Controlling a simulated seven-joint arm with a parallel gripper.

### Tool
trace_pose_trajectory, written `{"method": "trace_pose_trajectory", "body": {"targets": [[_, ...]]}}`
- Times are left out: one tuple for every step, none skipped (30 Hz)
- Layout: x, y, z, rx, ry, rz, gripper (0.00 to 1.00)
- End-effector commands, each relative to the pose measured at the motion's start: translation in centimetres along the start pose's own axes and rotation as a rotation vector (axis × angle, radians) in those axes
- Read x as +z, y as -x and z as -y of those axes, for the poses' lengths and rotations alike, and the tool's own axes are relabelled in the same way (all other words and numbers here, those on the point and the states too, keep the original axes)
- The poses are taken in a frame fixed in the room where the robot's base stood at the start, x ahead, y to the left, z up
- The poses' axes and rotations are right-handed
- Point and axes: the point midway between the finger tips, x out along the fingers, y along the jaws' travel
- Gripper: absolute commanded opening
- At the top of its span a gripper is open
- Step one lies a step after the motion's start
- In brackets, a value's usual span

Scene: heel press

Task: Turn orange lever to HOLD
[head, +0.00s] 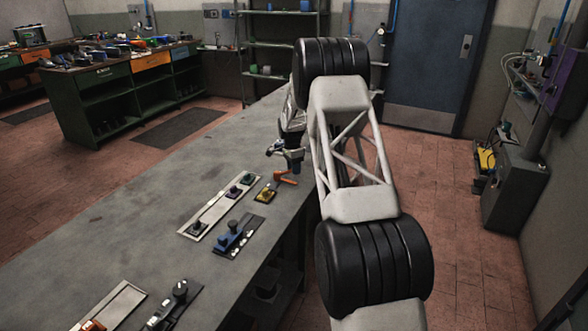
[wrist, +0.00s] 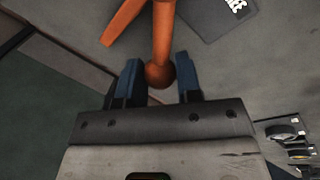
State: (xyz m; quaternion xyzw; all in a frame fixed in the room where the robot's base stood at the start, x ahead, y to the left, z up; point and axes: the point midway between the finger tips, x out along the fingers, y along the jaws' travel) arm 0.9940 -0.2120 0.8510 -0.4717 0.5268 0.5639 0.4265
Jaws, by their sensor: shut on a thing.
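The orange lever (head: 286,178) is on the far part of the grey workbench, near its right edge. In the wrist view the orange lever (wrist: 161,35) has a long arm ending in a round knob, and a second orange arm slants off to the left. My gripper (wrist: 160,82) has its blue fingers on either side of the knob and is shut on it. In the head view my gripper (head: 295,167) comes down over the lever from above. A dark plate (wrist: 208,22) with white lettering, cut off by the frame, lies beside the lever; I cannot read it.
A yellow-based device (head: 265,193), a blue device (head: 232,238) and a pale strip with dark knobs (head: 213,213) sit nearer on the workbench (head: 130,240). More fixtures, including a black-handled one (head: 172,303), stand at the near end. The bench's left side is clear.

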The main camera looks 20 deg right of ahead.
Motion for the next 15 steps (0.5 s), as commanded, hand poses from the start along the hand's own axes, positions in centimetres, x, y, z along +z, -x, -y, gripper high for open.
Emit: {"method": "trace_pose_trajectory", "body": {"targets": [[0.0, 0.0, -0.1, 0.000, -0.013, 0.003, 0.00], [0.0, 0.0, -0.2, 0.000, -0.022, 0.005, 0.00], [0.1, -0.1, -0.3, 0.000, -0.036, 0.008, 0.00], [0.1, -0.1, -0.4, 0.000, -0.050, 0.011, 0.00], [0.1, -0.1, -0.5, 0.000, -0.064, 0.013, 0.00], [0.1, -0.1, -0.7, 0.000, -0.084, 0.017, 0.00], [0.2, -0.1, -0.8, 0.000, -0.101, 0.020, 0.00], [0.2, -0.1, -0.9, 0.000, -0.119, 0.024, 0.00], [0.2, -0.2, -1.1, 0.000, -0.145, 0.029, 0.00], [0.3, -0.2, -1.3, 0.000, -0.167, 0.033, 0.00], [0.3, -0.2, -1.4, 0.000, -0.189, 0.037, 0.00], [0.4, -0.3, -1.7, 0.000, -0.220, 0.044, 0.00], [0.5, -0.3, -1.8, 0.000, -0.245, 0.049, 0.00], [0.6, -0.3, -2.0, 0.000, -0.271, 0.053, 0.00], [0.7, -0.4, -2.3, 0.000, -0.305, 0.060, 0.00]]}}
